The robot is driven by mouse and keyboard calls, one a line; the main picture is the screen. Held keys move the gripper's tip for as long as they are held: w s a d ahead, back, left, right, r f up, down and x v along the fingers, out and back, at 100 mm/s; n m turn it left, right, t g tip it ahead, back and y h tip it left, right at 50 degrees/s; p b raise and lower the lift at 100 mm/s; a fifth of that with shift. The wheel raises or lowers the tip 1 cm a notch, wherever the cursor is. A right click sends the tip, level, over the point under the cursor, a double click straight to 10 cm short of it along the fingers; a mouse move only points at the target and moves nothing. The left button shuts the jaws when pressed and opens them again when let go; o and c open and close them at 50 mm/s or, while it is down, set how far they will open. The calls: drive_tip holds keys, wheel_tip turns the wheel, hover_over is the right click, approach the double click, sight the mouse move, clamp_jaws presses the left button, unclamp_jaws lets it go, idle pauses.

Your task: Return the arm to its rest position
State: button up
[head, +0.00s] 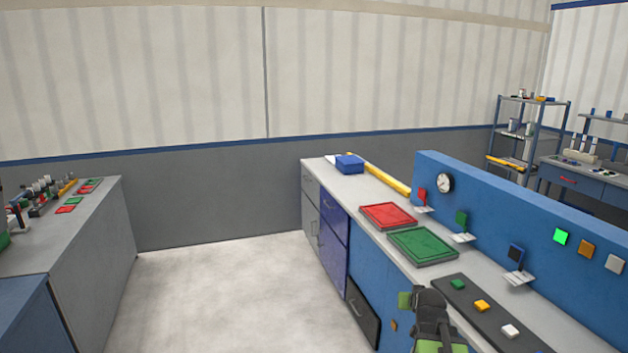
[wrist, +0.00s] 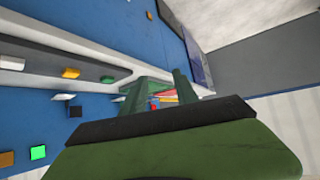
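My gripper (head: 427,300) shows at the bottom of the head view, dark with green parts, above the front edge of the counter (head: 340,190). In the wrist view my gripper (wrist: 155,88) has two dark green fingers standing apart, with nothing seen held between them. Most of the rest of my arm is out of view.
A red tray (head: 388,216) and a green tray (head: 422,245) lie on the counter. A dark strip (head: 470,300) beside my gripper bears green, yellow and white buttons. A blue panel (head: 500,205) stands behind. Open floor (head: 220,290) lies left.

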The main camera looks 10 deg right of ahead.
drive_tip(key=s+a+f+n+g+y, duration=0.1)
drive_tip(key=s+a+f+g, duration=0.1)
drive_tip(key=a, duration=0.7)
drive_tip(key=s+a+f+n+g+y, duration=0.1)
drive_tip(key=a+f+n, duration=0.1)
drive_tip(key=a, duration=0.6)
drive_tip(key=s+a+f+n+g+y, duration=0.1)
drive_tip(key=s+a+f+g, duration=0.1)
drive_tip(key=a, duration=0.7)
drive_tip(key=s+f+g, duration=0.2)
drive_tip(key=s+g, duration=0.2)
drive_tip(key=s, duration=0.6)
drive_tip(key=shift+d+f+m+g, duration=0.2)
drive_tip(key=shift+m+g, duration=0.1)
